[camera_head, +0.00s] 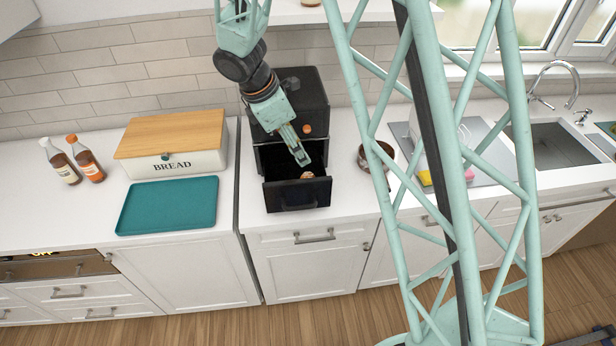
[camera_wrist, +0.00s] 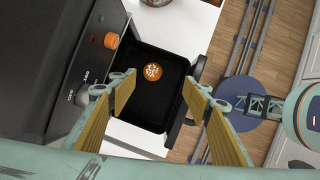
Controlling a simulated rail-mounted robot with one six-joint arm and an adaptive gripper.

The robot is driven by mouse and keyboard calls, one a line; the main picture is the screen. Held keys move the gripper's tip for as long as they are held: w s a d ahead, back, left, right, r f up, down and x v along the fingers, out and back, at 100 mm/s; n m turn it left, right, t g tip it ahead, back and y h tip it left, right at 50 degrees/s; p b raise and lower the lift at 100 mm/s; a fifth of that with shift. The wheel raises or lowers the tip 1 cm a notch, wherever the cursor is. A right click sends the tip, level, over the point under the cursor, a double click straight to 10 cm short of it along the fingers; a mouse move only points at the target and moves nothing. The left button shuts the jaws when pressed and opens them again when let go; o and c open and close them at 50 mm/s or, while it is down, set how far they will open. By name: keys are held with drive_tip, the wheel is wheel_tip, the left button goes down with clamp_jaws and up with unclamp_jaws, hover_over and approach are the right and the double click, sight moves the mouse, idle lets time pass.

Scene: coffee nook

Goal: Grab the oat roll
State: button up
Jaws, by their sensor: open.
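The oat roll (camera_wrist: 153,72) is a small round brown roll with pale flakes on top. It lies in the black pulled-out drawer (camera_wrist: 168,112) of the black appliance, toward the drawer's upper part in the wrist view. In the head view only a small part of the roll (camera_head: 307,175) shows inside the drawer (camera_head: 297,194). My gripper (camera_head: 303,160) hangs over the drawer in the head view. In the wrist view my gripper (camera_wrist: 160,88) is open, its yellow-padded fingers apart on either side of the drawer, with nothing between them. The roll is below the fingers, untouched.
The black appliance (camera_head: 301,92) with an orange knob stands behind the drawer. A teal tray (camera_head: 167,205), a bread box (camera_head: 190,161) and two bottles (camera_head: 84,158) are to the left. A round container (camera_head: 376,155) stands to the right.

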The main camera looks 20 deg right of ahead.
drive_tip(key=shift+n, duration=0.9)
drive_tip(key=shift+w+a+f+p, duration=0.2)
drive_tip(key=shift+w+a+f, duration=0.1)
drive_tip(key=shift+f, duration=0.35)
drive_tip(key=shift+w+a+f+p, duration=0.2)
drive_tip(key=shift+w+f, duration=0.1)
drive_tip(key=shift+f, duration=0.3)
drive_tip(key=shift+w+a+f+p, duration=0.15)
drive_tip(key=shift+w+a+f, duration=0.15)
drive_tip(key=shift+f, duration=0.35)
drive_tip(key=shift+d+f, duration=0.1)
drive_tip(key=shift+f, duration=0.05)
drive_tip(key=shift+x, duration=4.15)
drive_tip(key=shift+f, duration=0.1)
drive_tip(key=shift+x, duration=2.5)
drive_tip(key=shift+f, duration=0.1)
drive_tip(key=shift+c, duration=0.5)
drive_tip(key=c, duration=0.8)
